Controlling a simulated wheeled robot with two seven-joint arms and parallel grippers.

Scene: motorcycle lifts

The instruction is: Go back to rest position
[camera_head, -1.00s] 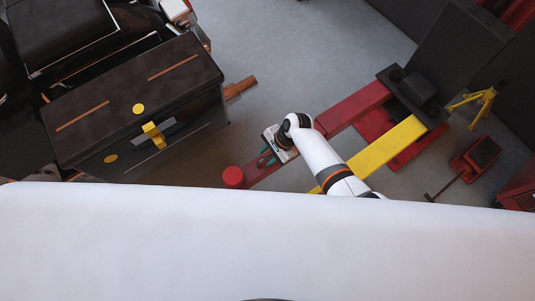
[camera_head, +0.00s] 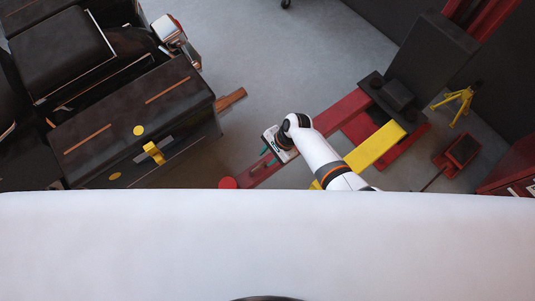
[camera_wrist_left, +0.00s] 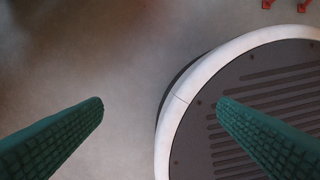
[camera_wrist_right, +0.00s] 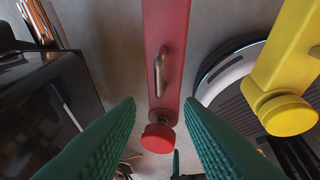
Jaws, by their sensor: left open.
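My right gripper (camera_head: 268,151) hangs over the red lift arm (camera_head: 343,109) in the head view. In the right wrist view its green fingers (camera_wrist_right: 158,101) are apart, with nothing held between them. The red lift arm (camera_wrist_right: 166,75) with its metal handle and round red pad (camera_wrist_right: 158,138) shows beyond and between those fingers. My left gripper is out of the head view. In the left wrist view its green fingers (camera_wrist_left: 161,102) are wide apart and empty, over grey floor and the edge of my round base.
A black case (camera_head: 135,125) with a yellow latch and motorcycle parts stand at left. A yellow lift arm (camera_head: 376,147) lies beside the red one; it also shows in the right wrist view (camera_wrist_right: 285,55). A yellow stand (camera_head: 457,102) and red jack (camera_head: 460,150) are at right. Upper-middle floor is clear.

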